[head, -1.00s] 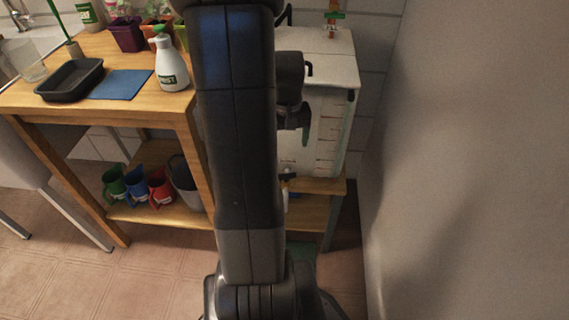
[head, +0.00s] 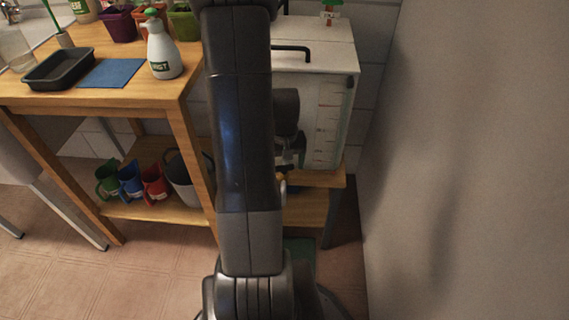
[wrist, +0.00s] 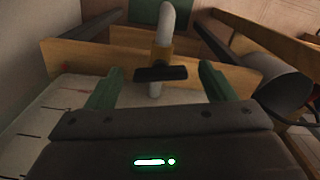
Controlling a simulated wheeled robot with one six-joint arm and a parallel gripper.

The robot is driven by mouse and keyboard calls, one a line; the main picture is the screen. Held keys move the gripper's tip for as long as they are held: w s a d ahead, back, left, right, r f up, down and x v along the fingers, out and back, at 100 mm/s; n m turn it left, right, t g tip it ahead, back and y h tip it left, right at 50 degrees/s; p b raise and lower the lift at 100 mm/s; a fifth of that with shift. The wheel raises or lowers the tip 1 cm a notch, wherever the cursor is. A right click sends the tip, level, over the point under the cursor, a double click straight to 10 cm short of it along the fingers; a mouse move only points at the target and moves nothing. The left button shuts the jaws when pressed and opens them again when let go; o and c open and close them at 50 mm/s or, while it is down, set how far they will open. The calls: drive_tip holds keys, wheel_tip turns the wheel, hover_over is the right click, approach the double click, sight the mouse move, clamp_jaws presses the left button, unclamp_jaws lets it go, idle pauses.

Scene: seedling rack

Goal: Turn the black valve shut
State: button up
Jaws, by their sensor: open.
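The black valve (wrist: 173,73) is a short dark bar handle, lying crosswise in the wrist view. It sits on a brass-coloured fitting (wrist: 160,52) with a pale curved spout (wrist: 166,20). My gripper (wrist: 159,69) is open, with one green finger on each side of the valve handle. Gaps show between the handle ends and the fingers; contact is not visible. In the head view my gripper is mostly hidden behind my arm, in front of the white tank (head: 318,45). A little of the pale spout (head: 284,188) shows below it; the handle cannot be made out there.
The tank stands on a low wooden stand (head: 318,180), close to the wall (head: 470,160) on the right. A wooden bench (head: 187,103) at the left holds a spray bottle (head: 162,55) and a black tray (head: 55,72). Its lower shelf holds coloured jugs and a grey bucket (head: 182,178).

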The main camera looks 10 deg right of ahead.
sight(284, 166)
drive_tip(key=c, duration=1)
drive_tip(key=shift+m, duration=1.6)
drive_tip(key=o, duration=1)
wheel_tip(284, 166, up, 14)
drive_tip(key=p, duration=0.4)
drive_tip(key=shift+f, duration=0.1)
